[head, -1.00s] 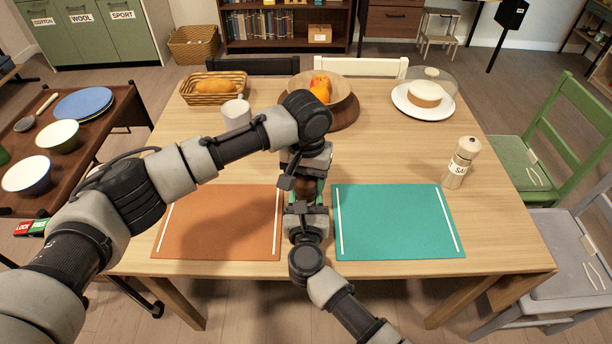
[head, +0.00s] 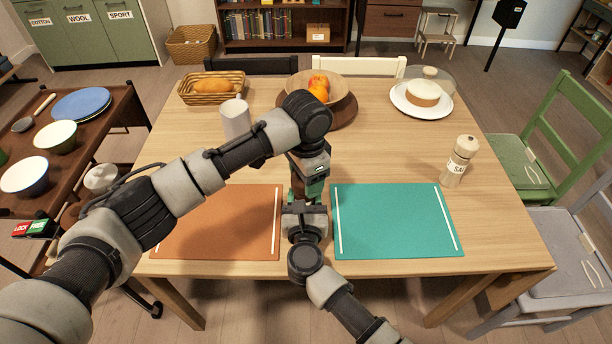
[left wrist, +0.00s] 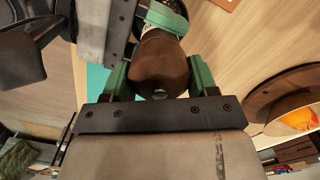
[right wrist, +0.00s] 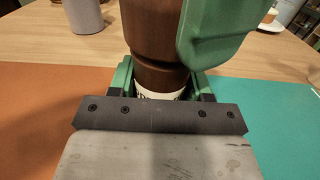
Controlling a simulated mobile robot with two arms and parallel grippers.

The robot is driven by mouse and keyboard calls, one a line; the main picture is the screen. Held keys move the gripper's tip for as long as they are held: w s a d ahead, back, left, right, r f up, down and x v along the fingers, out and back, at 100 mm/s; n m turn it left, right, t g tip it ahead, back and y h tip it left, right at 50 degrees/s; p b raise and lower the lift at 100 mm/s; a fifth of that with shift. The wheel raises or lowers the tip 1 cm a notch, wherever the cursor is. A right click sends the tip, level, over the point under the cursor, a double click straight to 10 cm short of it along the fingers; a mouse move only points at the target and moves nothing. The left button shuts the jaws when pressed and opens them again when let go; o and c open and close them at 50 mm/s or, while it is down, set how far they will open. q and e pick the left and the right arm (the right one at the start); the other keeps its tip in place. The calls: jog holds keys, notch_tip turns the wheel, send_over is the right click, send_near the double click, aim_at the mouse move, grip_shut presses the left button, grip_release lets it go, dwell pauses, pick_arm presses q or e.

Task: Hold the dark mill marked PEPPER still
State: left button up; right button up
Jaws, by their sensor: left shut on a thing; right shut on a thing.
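The dark brown mill (head: 298,188) stands upright at the table's front middle, between the two placemats, mostly hidden by my grippers in the head view. My left gripper (head: 311,186) is shut on its upper part from above; in the left wrist view the mill's round brown top (left wrist: 160,65) sits between the green fingers. My right gripper (head: 303,208) is shut around the lower body, at the white label band (right wrist: 158,90) in the right wrist view. The label's lettering is mostly covered. A green left finger (right wrist: 218,35) shows beside the mill there.
An orange placemat (head: 225,225) lies left and a teal one (head: 395,222) right. A pale salt mill (head: 460,160) stands at the right. A white cup (head: 236,118), bread basket (head: 211,88), fruit bowl (head: 338,95) and cake plate (head: 422,107) stand further back.

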pick_arm(q)
jog(key=shift+m, duration=0.5)
jog(key=shift+r, duration=0.1)
jog(key=o, duration=0.9)
notch_tip(320, 180, up, 12)
jog(key=shift+f, duration=0.1)
